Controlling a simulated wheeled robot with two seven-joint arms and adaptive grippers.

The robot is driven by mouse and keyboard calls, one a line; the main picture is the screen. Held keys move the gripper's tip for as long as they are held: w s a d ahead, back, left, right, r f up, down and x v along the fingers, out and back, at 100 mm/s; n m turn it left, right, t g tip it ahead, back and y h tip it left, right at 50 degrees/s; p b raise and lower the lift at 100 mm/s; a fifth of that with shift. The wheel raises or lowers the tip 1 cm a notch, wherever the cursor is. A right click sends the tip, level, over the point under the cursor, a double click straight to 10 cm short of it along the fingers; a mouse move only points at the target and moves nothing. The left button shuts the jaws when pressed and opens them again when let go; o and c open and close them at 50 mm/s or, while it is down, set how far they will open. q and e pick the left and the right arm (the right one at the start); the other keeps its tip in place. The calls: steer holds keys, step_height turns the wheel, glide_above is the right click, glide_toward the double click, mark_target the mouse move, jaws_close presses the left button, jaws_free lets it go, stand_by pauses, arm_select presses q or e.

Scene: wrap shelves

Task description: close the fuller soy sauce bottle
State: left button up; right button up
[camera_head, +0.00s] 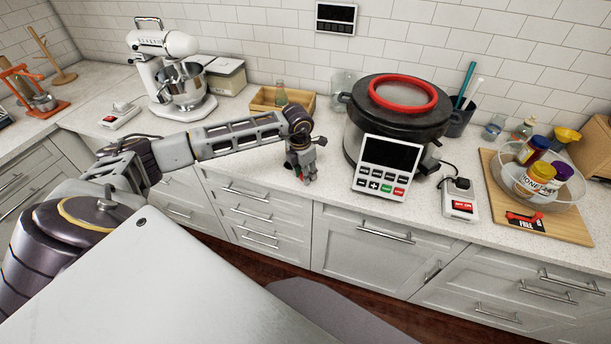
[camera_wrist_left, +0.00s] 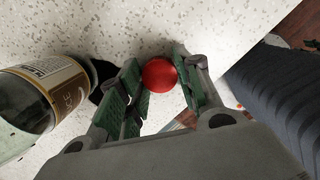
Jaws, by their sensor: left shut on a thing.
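My left gripper (camera_head: 302,176) hangs low over the counter, left of the big cooker. In the left wrist view its green-padded fingers (camera_wrist_left: 158,85) are shut on a small round red cap (camera_wrist_left: 159,74). A bottle (camera_wrist_left: 50,92) with a brown and white label shows at the left of that view, beside the fingers and apart from the cap. Its neck end is dark, and I cannot tell how full it is. In the head view a small greenish bottle (camera_head: 281,94) stands in a wooden tray; I cannot tell whether it is the same one. My right gripper is not in view.
The wooden tray (camera_head: 257,105) stands behind my left gripper. The cooker (camera_head: 356,142) with its control panel (camera_head: 386,167) is close on the right. A mixer (camera_head: 167,75) stands at the left. A board (camera_head: 565,228) with a bowl of jars lies far right.

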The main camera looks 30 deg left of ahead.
arm_select(q)
step_height(320, 180, up, 10)
steer(key=b, duration=0.2)
stand_by(0.8)
